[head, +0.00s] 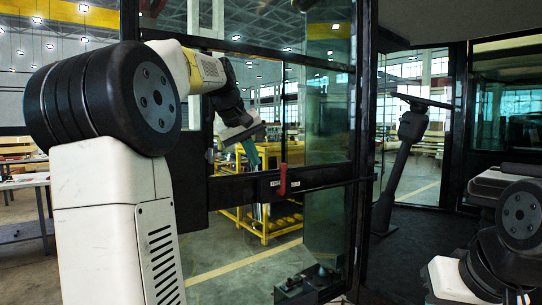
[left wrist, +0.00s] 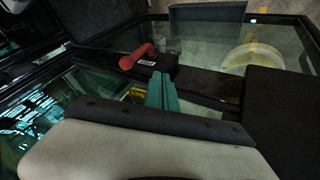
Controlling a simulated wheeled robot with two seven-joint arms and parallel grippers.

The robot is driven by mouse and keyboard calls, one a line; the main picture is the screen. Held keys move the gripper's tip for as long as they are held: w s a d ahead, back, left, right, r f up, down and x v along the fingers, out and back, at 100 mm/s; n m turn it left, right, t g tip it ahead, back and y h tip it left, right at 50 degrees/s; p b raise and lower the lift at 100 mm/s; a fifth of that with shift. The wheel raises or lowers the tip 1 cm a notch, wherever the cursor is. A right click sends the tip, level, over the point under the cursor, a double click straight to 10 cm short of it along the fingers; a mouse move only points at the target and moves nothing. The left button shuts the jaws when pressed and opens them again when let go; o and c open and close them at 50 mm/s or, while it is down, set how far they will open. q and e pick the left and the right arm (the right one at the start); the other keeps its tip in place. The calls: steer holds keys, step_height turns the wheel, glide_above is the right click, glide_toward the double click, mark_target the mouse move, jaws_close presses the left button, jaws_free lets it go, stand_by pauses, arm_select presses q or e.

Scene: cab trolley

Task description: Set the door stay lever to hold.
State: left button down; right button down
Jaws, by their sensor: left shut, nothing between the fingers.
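The red door stay lever (head: 282,180) sits on the dark crossbar (head: 325,174) of the glazed door and stands roughly upright in the head view. A small white label is beside it on the bar. The lever also shows in the left wrist view (left wrist: 138,58), with a thick round end and a slimmer arm. My left gripper (head: 252,157) has teal fingers and is just up and left of the lever in the head view. Its fingers (left wrist: 161,90) are shut and empty, apart from the lever as far as I can see. My right gripper is out of view.
The black door frame (head: 363,130) stands right of the lever, with glass panes above and below the bar. A steering column (head: 405,150) is further right in the cab. A yellow trolley (head: 265,225) shows behind the glass.

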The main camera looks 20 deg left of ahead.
arm_select(q)
steer(key=w+d+f, duration=0.4)
steer(key=w+f, duration=0.1)
steer(key=w, duration=0.1)
steer(key=shift+d+f, duration=0.15)
steer(key=shift+f, duration=0.05)
steer(key=shift+w+d, duration=0.15)
